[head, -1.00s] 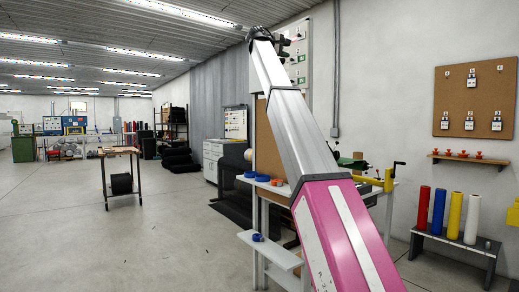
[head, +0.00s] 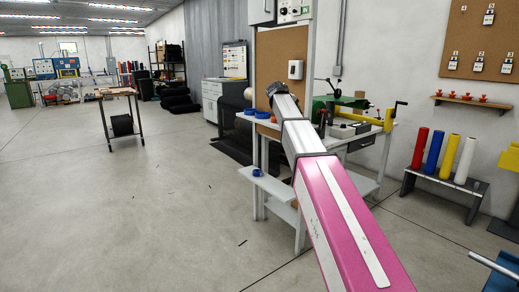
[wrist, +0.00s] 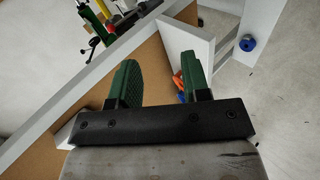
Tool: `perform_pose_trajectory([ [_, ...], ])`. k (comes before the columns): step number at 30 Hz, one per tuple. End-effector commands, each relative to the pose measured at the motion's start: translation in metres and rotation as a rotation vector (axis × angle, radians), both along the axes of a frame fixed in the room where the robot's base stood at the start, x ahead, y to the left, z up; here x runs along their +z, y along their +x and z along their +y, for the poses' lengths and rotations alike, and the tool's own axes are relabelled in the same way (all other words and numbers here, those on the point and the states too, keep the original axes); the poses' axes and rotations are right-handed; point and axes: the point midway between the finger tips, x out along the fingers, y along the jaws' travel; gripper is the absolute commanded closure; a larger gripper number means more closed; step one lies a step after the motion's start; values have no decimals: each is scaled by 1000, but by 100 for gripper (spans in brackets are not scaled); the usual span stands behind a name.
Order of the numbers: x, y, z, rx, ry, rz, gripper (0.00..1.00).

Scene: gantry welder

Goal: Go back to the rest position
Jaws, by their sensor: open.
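My gripper (wrist: 160,78) shows in the wrist view with its two green fingers spread apart and nothing between them. Behind the fingers are a brown board and a white frame edge. In the head view my arm reaches from the lower right toward the workbench (head: 362,141), and its far end is in front of the cork board (head: 284,62). The fingers themselves cannot be made out there.
A blue roll (head: 256,172) sits on the low white shelf (head: 268,187); it also shows in the wrist view (wrist: 247,43). A rack with coloured cylinders (head: 437,153) stands right. A small table (head: 115,92) stands left. The floor between is open.

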Motion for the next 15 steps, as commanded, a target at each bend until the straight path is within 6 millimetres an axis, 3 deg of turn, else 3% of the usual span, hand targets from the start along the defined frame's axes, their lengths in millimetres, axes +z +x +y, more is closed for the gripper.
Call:
perform_pose_trajectory([
  [1,-34,-16,-5,-10,31,21,57],
  [3,-73,-30,-9,-23,76,44,57],
  [8,-155,-68,-17,-63,181,97,57],
  [15,-267,-137,-27,-146,336,179,57],
])
